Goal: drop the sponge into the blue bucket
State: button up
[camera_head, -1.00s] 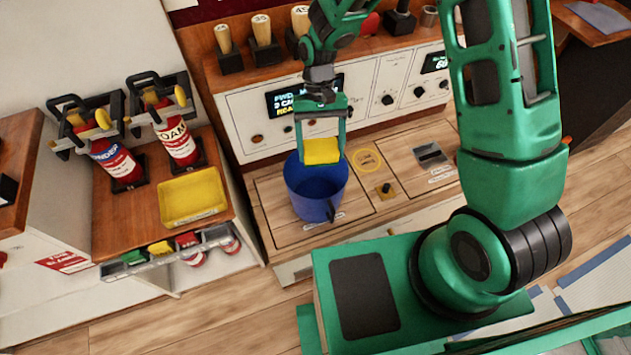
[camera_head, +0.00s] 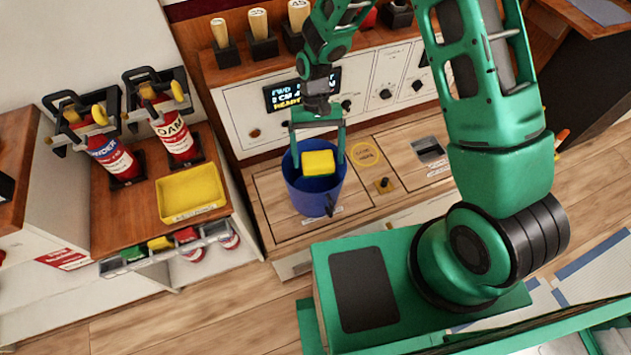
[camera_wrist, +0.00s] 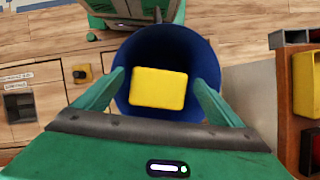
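The yellow sponge (camera_head: 318,163) shows within the mouth of the blue bucket (camera_head: 313,202), which stands on the wooden counter panel. In the wrist view, the sponge (camera_wrist: 158,88) lies inside the outline of the bucket (camera_wrist: 160,45). My gripper (camera_head: 318,152) is above the bucket with its fingers spread. In the wrist view, gaps show between the sponge and both fingers of my gripper (camera_wrist: 160,85). I cannot tell whether the sponge rests on the bucket's bottom or is still falling.
A yellow tray (camera_head: 190,194) and two red extinguishers (camera_head: 174,134) are on the left cabinet. A control panel with knobs and a lit display (camera_head: 290,93) stands behind the bucket. Wooden-handled levers (camera_head: 260,32) line the shelf above.

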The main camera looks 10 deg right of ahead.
jog(key=shift+r, duration=0.1)
jog(key=v, duration=1)
jog(key=shift+w+r, duration=0.2)
jog(key=shift+r, duration=0.05)
dwell(0.3)
jog(key=s+d+r+m+t, duration=0.1)
jog(key=s+d+r, duration=0.2)
jog(key=d+r, duration=0.55)
jog(key=s+d+r+m+t, duration=0.1)
jog(key=s+d+r, duration=0.2)
jog(key=d+r, duration=0.55)
jog(key=s+d+r+m+t, duration=0.1)
jog(key=s+d, duration=0.5)
jog(key=s, duration=0.4)
jog(key=s+d+r+m+t, duration=0.1)
jog(key=s+d+r+m, duration=0.1)
jog(key=s+d, duration=0.4)
jog(key=s, duration=0.4)
jog(key=shift+d+r+m+t, duration=0.25)
jog(key=shift+d+m+t, duration=0.05)
jog(key=shift+d, duration=0.1)
